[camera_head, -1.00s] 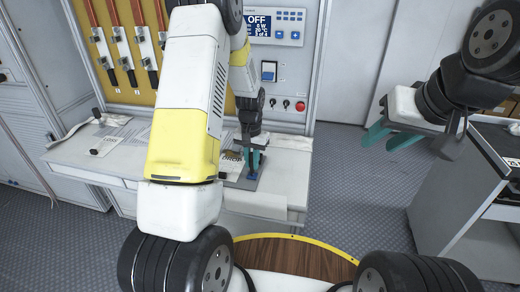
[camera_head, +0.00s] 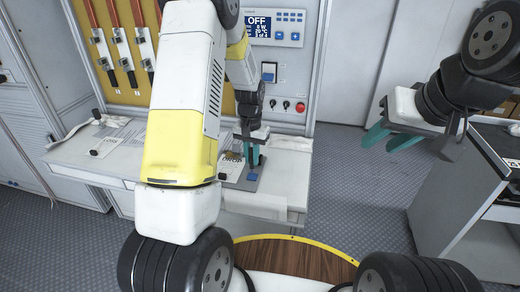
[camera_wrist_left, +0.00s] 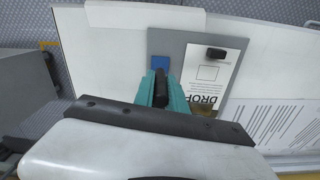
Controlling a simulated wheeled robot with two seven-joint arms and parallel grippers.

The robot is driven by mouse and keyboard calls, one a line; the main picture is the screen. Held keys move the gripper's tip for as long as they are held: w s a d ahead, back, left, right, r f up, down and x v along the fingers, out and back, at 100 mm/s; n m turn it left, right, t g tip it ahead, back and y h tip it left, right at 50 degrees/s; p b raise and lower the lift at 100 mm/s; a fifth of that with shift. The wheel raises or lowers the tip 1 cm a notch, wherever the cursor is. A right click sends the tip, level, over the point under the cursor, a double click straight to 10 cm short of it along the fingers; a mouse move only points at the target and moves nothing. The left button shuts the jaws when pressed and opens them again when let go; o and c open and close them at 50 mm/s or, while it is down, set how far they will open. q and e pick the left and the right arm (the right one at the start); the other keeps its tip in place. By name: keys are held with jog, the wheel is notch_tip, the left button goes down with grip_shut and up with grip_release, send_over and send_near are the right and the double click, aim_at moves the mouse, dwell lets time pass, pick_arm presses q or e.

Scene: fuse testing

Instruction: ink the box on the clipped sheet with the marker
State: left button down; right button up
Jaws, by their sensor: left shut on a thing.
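The printed white sheet (camera_wrist_left: 226,66) lies on a grey board (camera_wrist_left: 187,42), with an outlined box (camera_wrist_left: 208,73) whose inside looks white. A small black clip (camera_wrist_left: 216,54) sits at the sheet's edge. My left gripper (camera_wrist_left: 162,86) is shut on a dark marker (camera_wrist_left: 160,92), seen nearly end-on between the teal fingers. It is over the board, to the left of the box in the wrist view. In the head view my left gripper (camera_head: 249,155) is above the board (camera_head: 244,184). My right gripper (camera_head: 390,136) is open and empty, off to the right.
The white worktop (camera_head: 290,180) has free room right of the board. Papers and a black-knobbed item (camera_head: 94,152) lie left. A control panel (camera_head: 272,27) rises behind; a cabinet (camera_head: 470,200) stands right.

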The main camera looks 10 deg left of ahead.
pick_arm(q)
jog(key=shift+r, duration=2.2)
